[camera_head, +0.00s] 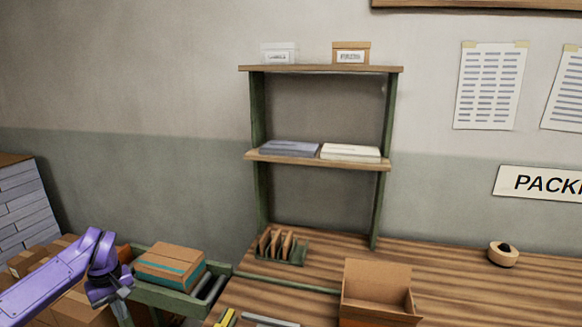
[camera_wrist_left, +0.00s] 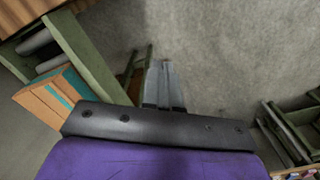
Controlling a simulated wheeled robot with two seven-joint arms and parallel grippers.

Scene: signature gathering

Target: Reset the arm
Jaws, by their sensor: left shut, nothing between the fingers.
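My left arm is purple and comes in from the left of the head view. Its grey gripper (camera_head: 121,308) hangs at the lower left, pointing down, in front of the left end of the green roller conveyor. In the left wrist view the two grey fingers (camera_wrist_left: 163,82) lie side by side, shut with nothing between them. Bare grey floor shows beyond their tips. My right arm and gripper are not in view.
More cartons (camera_head: 75,308) are behind and below my arm. The wooden table (camera_head: 455,275) holds an open box (camera_head: 377,290) and a tape roll (camera_head: 503,253). A shelf (camera_head: 318,160) stands behind.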

